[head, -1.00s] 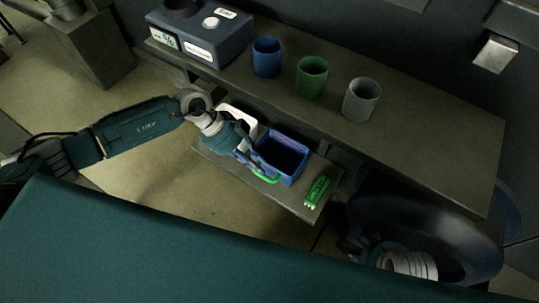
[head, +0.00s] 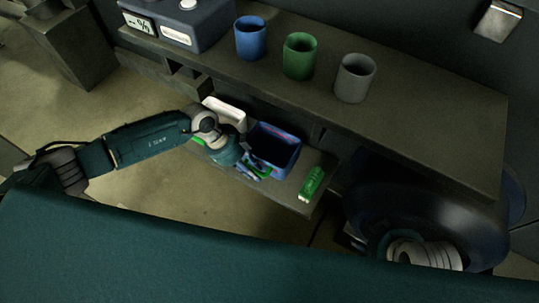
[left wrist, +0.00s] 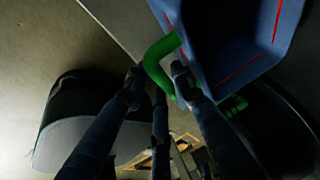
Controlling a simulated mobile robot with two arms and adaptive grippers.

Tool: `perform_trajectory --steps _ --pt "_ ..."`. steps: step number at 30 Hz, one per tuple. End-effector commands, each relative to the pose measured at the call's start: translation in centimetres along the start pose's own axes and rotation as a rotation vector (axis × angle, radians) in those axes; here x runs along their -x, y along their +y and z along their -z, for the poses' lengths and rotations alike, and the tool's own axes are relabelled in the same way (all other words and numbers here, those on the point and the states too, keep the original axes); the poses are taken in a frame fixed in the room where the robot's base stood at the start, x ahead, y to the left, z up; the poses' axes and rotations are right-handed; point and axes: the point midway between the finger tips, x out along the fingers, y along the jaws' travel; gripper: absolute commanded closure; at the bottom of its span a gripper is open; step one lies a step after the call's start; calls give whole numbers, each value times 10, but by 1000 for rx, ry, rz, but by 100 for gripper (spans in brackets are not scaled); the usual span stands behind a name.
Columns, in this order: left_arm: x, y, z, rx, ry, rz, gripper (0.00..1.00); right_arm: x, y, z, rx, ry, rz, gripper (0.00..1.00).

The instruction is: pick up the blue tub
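The blue tub (head: 286,150) stands open-topped on the low shelf below the counter in the head view. It also shows large at the top right of the left wrist view (left wrist: 222,35), with thin red lines. Its green handle (left wrist: 152,62) curves out toward my fingers. My left gripper (head: 247,169) is at the tub's left front side. In the left wrist view its fingers (left wrist: 158,77) are apart, with part of the handle between them; I see no firm grip. My right arm shows at the lower right of the head view, but I cannot make out its gripper.
A green item (head: 312,183) lies on the shelf right of the tub, and a white container (head: 222,110) is behind my left wrist. On the counter (head: 430,130) above stand a blue cup (head: 250,39), a green cup (head: 299,56), a grey cup (head: 355,78) and a dark machine (head: 185,22).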

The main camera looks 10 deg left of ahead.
Motion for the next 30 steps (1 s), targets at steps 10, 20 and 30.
perform_trajectory --steps 10,20,30 --pt "-6 0 0 0 0 1 89 -2 0 4 1 15 1 60" --pt "-6 -1 0 -1 0 3 100 -2 -1 4 1 15 1 60" --pt "14 -2 7 -2 0 5 100 10 0 -3 1 -24 0 60"
